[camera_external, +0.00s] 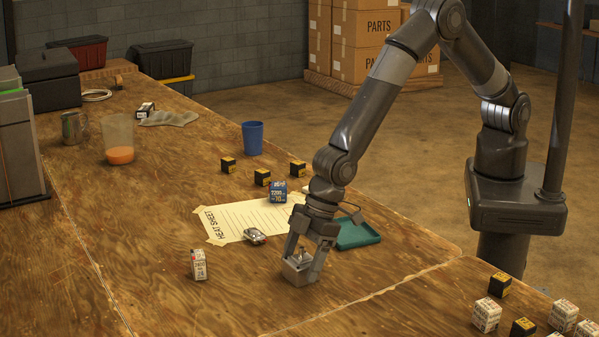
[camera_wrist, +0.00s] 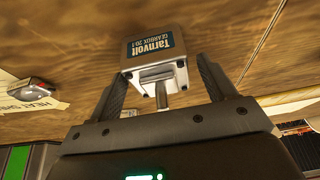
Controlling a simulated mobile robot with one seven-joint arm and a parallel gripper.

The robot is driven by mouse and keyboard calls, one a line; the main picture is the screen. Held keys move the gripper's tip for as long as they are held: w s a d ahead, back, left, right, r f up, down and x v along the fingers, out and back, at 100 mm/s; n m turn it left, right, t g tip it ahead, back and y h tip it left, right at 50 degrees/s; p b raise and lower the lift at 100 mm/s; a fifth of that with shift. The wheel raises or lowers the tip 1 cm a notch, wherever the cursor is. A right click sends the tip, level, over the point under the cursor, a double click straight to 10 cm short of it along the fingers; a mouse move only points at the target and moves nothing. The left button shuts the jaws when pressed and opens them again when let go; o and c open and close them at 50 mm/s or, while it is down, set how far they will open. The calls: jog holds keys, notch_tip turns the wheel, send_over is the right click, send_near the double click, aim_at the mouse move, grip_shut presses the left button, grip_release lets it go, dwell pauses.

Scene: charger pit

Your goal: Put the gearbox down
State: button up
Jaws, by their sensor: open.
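The gearbox (camera_external: 298,269) is a small grey block with a shaft on top, and it appears to rest upright on the wooden tabletop. In the wrist view its dark label reads "Tarnvolt Gearbox 20:1" on the grey body (camera_wrist: 160,72), with the shaft toward my palm. My gripper (camera_external: 305,266) points down over it, its fingers open on either side. In the wrist view my gripper (camera_wrist: 160,66) shows narrow gaps between the fingers and the block. The gearbox's underside is hidden.
A paper heat sheet (camera_external: 240,219) lies behind, with a small silver item (camera_external: 255,236) on its front edge and a blue box (camera_external: 278,191) at its back. A teal tray (camera_external: 360,236) is right of my gripper. A white box (camera_external: 198,265) stands left, with bare table between.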

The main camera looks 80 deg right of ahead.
jog(key=v, duration=1.2)
jog(key=shift+r, duration=0.2)
jog(key=d+r+m+t+h, duration=0.1)
jog(key=d+r+m, duration=0.1)
jog(key=d+r, duration=0.9)
jog(key=d+r+m, duration=0.2)
jog(key=d+r, duration=0.4)
jog(key=d, duration=0.9)
jog(key=s+d+r+m+h, duration=0.1)
jog(key=s+d+r+m, duration=0.1)
jog(key=s+d, duration=0.7)
jog(key=s+d+r+m+t+h, duration=0.1)
jog(key=s+d+r+m, duration=0.2)
jog(key=s+d, duration=0.6)
jog(key=d, duration=0.3)
jog(key=shift+s+d, duration=0.25)
jog(key=shift+s, duration=0.15)
